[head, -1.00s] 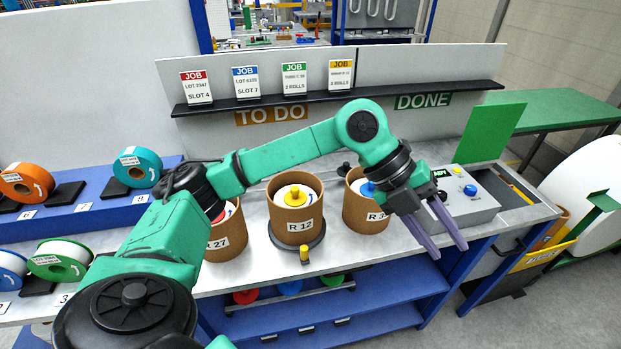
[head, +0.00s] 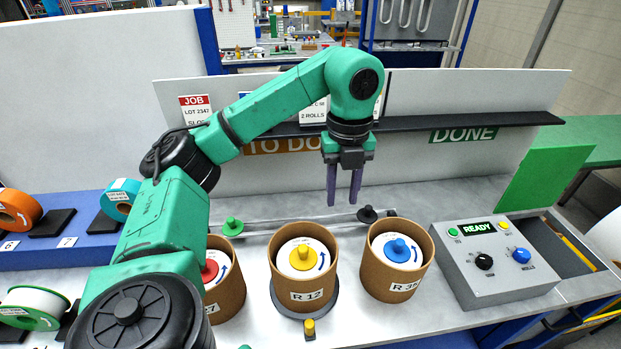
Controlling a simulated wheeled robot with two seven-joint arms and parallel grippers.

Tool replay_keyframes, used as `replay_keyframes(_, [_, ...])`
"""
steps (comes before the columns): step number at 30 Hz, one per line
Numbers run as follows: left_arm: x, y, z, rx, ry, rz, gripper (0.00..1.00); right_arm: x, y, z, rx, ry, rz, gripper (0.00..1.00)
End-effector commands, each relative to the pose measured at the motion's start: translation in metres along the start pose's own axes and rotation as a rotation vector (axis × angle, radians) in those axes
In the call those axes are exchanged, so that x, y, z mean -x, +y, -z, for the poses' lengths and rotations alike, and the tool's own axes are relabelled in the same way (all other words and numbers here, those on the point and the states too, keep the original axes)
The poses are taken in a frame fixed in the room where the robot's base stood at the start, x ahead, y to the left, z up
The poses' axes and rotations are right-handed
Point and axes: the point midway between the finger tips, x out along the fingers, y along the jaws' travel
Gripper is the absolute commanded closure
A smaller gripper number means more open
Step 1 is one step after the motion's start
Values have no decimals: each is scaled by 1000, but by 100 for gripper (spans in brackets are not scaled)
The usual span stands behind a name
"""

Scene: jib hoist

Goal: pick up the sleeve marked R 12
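The sleeve marked R 12 (head: 304,296) is a brown open-topped cylinder on a dark round base, in the middle of the bench. Inside it is a white roll with a yellow knob (head: 303,255). My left gripper (head: 344,198) hangs above and behind the sleeve, fingers pointing down, with a gap between them and nothing held. It is apart from the sleeve. My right gripper is not in view.
A sleeve with a red knob (head: 226,298) stands left, partly behind my arm; a sleeve with a blue knob (head: 393,291) stands right. A control box (head: 493,275) reading READY is further right. A rail (head: 300,226) runs behind the sleeves.

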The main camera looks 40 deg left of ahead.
Motion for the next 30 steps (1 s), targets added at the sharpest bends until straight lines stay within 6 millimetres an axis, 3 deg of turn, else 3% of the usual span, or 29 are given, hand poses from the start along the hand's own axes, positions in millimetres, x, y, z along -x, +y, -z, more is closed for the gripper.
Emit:
replay_keyframes(4, [-27, 0, 1, -3, 3, -2, 62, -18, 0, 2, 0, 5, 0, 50])
replay_keyframes(9, [-75, 0, 2, -3, 5, -3, 62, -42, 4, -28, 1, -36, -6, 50])
replay_keyframes(13, [-93, 0, 1, -4, 3, 0, 62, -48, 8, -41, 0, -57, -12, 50])
replay_keyframes(18, [-113, 1, 3, -5, 3, -1, 62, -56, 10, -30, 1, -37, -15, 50])
replay_keyframes(20, [-118, 4, 3, -2, 3, -6, 62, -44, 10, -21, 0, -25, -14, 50])
replay_keyframes(24, [-141, 3, 3, -4, 1, -1, 62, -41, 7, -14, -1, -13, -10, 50])
replay_keyframes(30, [-145, 3, 3, -4, 0, 1, 62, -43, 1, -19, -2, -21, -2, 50])
